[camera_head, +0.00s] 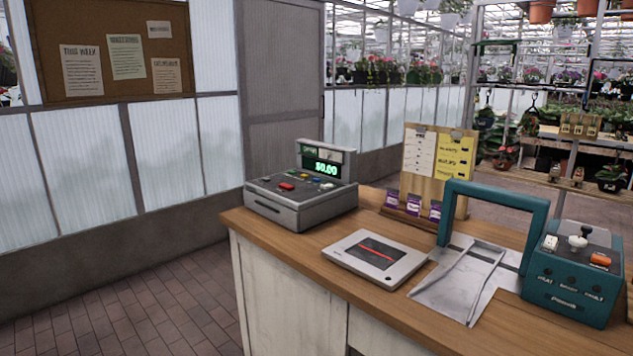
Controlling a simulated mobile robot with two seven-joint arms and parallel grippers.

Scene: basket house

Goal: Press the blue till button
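The grey till (301,192) stands at the left end of the wooden counter (262,232). Its raised green display (326,168) reads $0.00. A red button (287,186) shows on the sloped top. Several small coloured buttons lie to its right, just below the display. Neither of my grippers is in view.
A flat white scanner (375,258) with a red line lies right of the till. Behind it a wooden board (411,204) holds notes and purple packets. Further right are a metal chute (462,283), a teal frame (497,198) and a teal control box (571,290). Brick floor (130,312) left of the counter is clear.

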